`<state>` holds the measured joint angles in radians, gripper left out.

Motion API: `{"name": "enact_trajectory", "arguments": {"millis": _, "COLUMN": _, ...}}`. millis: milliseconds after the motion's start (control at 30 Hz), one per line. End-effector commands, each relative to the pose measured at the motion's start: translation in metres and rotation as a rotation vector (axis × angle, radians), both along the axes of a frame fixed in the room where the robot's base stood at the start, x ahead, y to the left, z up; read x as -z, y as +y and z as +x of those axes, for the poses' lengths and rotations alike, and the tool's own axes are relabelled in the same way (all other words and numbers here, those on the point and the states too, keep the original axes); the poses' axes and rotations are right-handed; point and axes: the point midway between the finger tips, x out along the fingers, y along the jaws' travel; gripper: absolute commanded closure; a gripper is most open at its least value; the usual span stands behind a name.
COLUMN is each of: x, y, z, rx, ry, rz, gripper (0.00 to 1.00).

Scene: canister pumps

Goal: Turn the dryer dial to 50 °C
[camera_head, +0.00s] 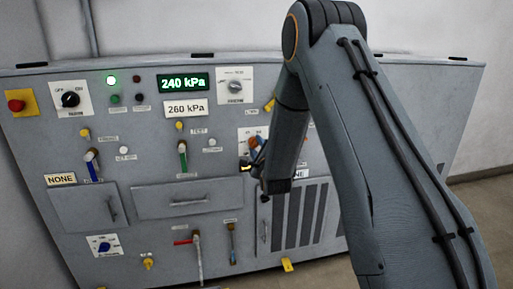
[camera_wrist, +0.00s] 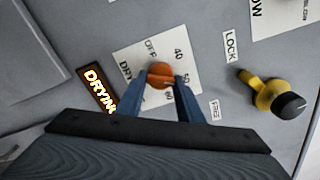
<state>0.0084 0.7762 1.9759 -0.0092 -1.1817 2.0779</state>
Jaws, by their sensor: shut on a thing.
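My gripper (camera_wrist: 160,92) is shut on the knob, one blue finger on each side. The fingers hide part of the scale, and I cannot tell which mark the knob points to. A DRYING sign (camera_wrist: 97,91) is lit beside the plate. In the head view, my gripper (camera_head: 256,158) is at the panel, and the plate (camera_head: 244,134) is partly hidden by it and my arm.
A yellow latch with a black knob (camera_wrist: 272,96) stands out right of the dial, between LOCK and FREE labels. The grey panel (camera_head: 140,150) carries other knobs, levers and a green 240 kPa display (camera_head: 183,83). A vented door (camera_head: 305,215) is below the dial.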

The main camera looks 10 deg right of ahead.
Motion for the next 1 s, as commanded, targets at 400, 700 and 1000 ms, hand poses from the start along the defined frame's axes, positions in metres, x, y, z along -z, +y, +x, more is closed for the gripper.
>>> {"name": "enact_trajectory", "arguments": {"millis": 400, "x": 0.0011, "y": -0.0002, "z": -0.0005, "rx": 0.001, "ry": 0.003, "rz": 0.021, "gripper": 0.89}}
{"name": "enact_trajectory", "arguments": {"millis": 700, "x": 0.0009, "y": -0.0002, "z": -0.0003, "rx": 0.000, "ry": 0.001, "rz": 0.020, "gripper": 0.49}}
{"name": "enact_trajectory", "arguments": {"millis": 1000, "x": 0.0004, "y": 0.0000, "z": -0.0052, "rx": 0.000, "ry": 0.001, "rz": 0.020, "gripper": 0.49}}
